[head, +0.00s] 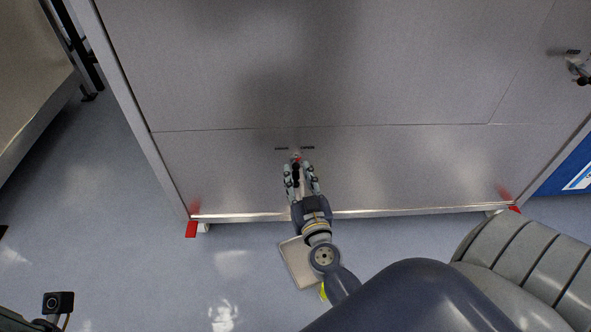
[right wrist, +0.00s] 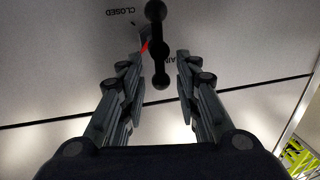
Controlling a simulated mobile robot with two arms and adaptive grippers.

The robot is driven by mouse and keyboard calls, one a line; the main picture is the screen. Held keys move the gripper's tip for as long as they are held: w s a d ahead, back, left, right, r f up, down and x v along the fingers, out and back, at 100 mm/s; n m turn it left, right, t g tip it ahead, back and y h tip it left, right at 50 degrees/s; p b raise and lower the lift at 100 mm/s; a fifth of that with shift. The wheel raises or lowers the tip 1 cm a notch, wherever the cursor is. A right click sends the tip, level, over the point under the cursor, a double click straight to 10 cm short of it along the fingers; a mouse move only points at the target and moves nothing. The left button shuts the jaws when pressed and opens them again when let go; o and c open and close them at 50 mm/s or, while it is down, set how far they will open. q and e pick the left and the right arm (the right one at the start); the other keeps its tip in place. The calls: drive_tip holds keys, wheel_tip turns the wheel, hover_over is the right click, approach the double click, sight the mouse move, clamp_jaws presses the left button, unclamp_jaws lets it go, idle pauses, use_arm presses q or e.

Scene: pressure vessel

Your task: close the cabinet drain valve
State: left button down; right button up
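The drain valve (head: 296,159) is on the lower front panel of the grey metal cabinet (head: 230,165). In the right wrist view its black handle (right wrist: 157,45) is a bar with rounded knobs, and a red part shows beside it. An upside-down "CLOSED" label (right wrist: 124,12) is to the left of the handle; another label is partly hidden. My right gripper (head: 300,172) is open at the valve. In the right wrist view its fingers (right wrist: 161,62) stand on both sides of the handle's lower end, with gaps visible.
A pale square tray or plate (head: 296,262) lies on the floor below my right arm. Red pieces (head: 191,229) mark the cabinet's bottom corners. Another fitting (head: 578,68) is at the upper right of the cabinet.

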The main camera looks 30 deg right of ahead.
drive_tip(key=shift+x, duration=1.35)
